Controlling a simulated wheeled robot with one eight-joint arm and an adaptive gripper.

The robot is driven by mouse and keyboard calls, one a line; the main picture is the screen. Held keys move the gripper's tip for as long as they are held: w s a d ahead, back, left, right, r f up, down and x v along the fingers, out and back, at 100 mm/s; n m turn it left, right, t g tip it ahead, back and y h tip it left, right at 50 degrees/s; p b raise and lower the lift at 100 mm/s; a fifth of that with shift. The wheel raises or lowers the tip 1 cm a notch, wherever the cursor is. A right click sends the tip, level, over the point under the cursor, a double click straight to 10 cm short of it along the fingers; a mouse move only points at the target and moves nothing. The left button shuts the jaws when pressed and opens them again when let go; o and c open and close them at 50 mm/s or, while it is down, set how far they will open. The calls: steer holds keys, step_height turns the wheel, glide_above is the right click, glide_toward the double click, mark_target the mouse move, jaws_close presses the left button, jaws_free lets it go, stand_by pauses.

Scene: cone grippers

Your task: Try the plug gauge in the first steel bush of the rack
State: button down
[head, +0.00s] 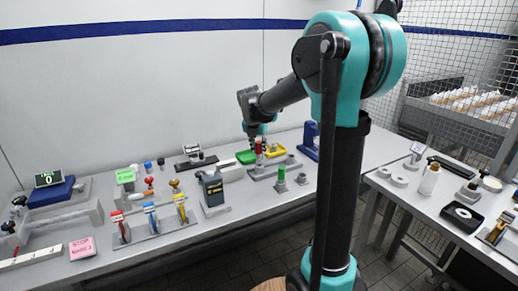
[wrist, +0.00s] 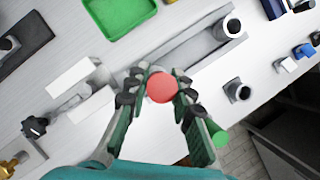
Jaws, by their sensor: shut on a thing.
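My gripper (wrist: 157,98) is shut on a red-topped cylinder, which looks like the plug gauge (wrist: 162,87). In the head view the red gauge (head: 258,147) stands upright under my gripper, over the left part of the grey rack (head: 262,173). In the wrist view the rack (wrist: 190,48) runs up to the right from behind the gauge. A steel bush (wrist: 228,28) shows at its far end. The gauge and fingers hide the rack's near end, so I cannot tell whether the gauge's lower end is in a bush.
A green-topped post (head: 281,175) and a separate grey ring piece (head: 301,178) stand in front of the rack. A green tray (head: 246,157) and a yellow tray (head: 275,151) lie behind it. A dark labelled box (head: 212,188) stands to the left.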

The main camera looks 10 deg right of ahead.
steer(key=shift+f, duration=0.6)
stand_by(0.6)
steer(key=shift+r, duration=0.7)
stand_by(4.2)
steer(key=shift+r, duration=2.4)
